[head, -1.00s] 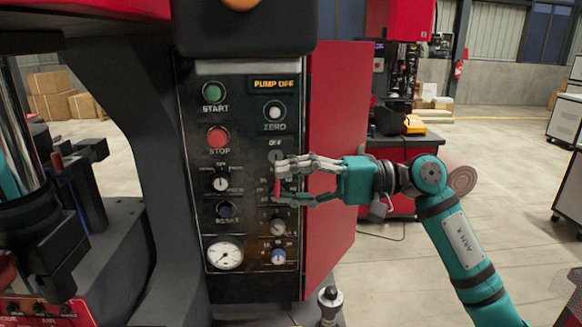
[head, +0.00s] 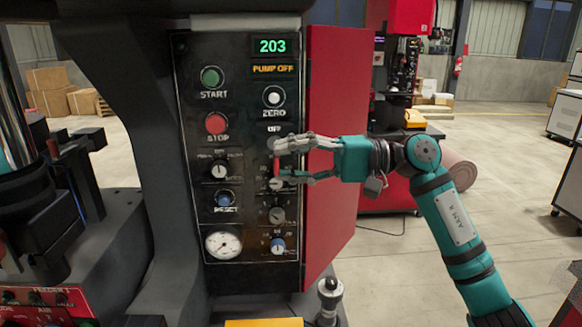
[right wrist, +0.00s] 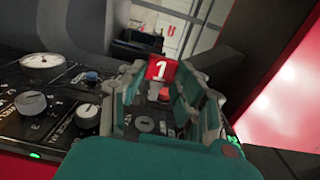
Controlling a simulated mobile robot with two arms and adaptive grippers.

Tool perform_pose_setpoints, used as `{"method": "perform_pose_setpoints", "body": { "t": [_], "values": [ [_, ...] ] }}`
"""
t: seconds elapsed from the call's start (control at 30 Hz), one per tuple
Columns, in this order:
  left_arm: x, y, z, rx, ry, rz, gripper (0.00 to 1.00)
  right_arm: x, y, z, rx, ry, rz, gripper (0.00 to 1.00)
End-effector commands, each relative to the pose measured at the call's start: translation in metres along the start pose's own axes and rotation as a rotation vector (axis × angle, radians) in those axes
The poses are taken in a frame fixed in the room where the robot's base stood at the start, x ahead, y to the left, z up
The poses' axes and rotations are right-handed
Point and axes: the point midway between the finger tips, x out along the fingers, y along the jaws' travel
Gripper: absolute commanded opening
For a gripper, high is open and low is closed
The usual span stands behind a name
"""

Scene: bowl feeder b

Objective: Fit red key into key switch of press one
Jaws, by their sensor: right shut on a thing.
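The red key (head: 276,165) is held between the fingertips of my right gripper (head: 276,160), in front of the press's black control panel. Its red tag with a white "1" (right wrist: 162,70) shows between the fingers in the right wrist view. The key switch (right wrist: 145,124) is a round grey disc with a dark slot, visible on the panel between the fingers in that view. In the head view my fingers cover it, just below the "OFF" label. The key's tip is hard to make out; I cannot tell whether it touches the switch. My left gripper is not in view.
The panel (head: 190,262) carries a red stop button (head: 216,124), several knobs and a gauge (head: 223,243) close to my fingers. Open floor lies to the right.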

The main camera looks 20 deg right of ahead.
Motion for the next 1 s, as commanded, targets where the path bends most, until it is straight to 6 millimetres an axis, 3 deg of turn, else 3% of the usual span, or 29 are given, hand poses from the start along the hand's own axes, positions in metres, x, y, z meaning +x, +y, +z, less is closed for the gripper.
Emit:
{"method": "perform_pose_setpoints", "body": {
  "t": [0.53, 1.0],
  "values": [
    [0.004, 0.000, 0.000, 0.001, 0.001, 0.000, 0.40, 0.000, -0.001, -0.033, 0.001, 0.000, -0.001, 0.00],
    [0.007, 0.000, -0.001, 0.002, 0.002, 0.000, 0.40, 0.000, 0.000, -0.032, -0.002, 0.000, -0.001, 0.00]
  ]
}}
